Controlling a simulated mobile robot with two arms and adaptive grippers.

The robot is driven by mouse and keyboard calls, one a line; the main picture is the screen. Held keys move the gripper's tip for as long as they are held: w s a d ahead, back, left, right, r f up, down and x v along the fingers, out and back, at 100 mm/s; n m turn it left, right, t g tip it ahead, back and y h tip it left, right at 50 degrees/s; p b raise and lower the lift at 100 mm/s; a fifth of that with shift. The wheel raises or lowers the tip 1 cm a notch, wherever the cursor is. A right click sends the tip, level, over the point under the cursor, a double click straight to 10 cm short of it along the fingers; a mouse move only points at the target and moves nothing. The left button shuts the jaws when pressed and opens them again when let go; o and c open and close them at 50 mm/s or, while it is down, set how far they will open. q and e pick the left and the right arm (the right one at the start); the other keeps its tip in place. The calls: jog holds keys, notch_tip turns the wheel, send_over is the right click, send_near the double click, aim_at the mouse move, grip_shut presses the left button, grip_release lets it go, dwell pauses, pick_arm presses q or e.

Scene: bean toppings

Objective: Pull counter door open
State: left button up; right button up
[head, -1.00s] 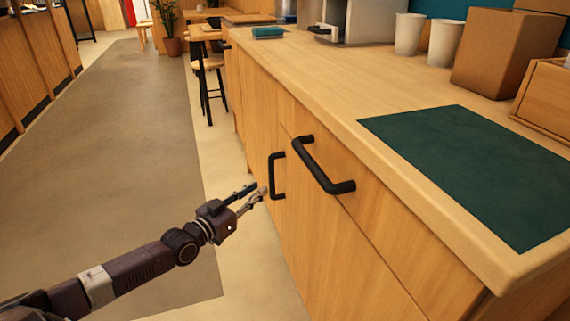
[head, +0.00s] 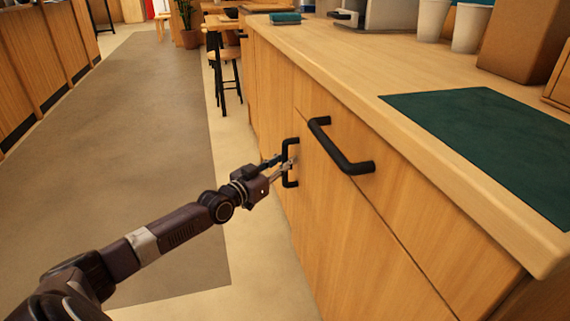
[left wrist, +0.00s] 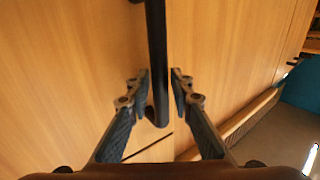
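The counter door (head: 335,235) is a light wood panel on the counter's front and looks closed. Its black vertical handle (head: 286,176) is at the door's far side. It also shows in the left wrist view (left wrist: 157,60), running down between the two fingers. My left gripper (head: 281,163) is at this handle with its fingers apart, one on each side of the bar. In the left wrist view gaps show between the fingertips and the bar. A second black handle (head: 340,150) is on the drawer front above. My right gripper is out of view.
The countertop (head: 330,75) overhangs the door, with a dark green mat (head: 480,135) on it. White cups (head: 432,18) and a brown box (head: 525,45) stand at the back. A stool (head: 228,75) stands farther down the aisle. The floor (head: 130,150) left of the counter is clear.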

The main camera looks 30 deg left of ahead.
pick_arm(q)
jog(key=shift+w, duration=0.1)
jog(key=shift+c, duration=0.4)
grip_shut()
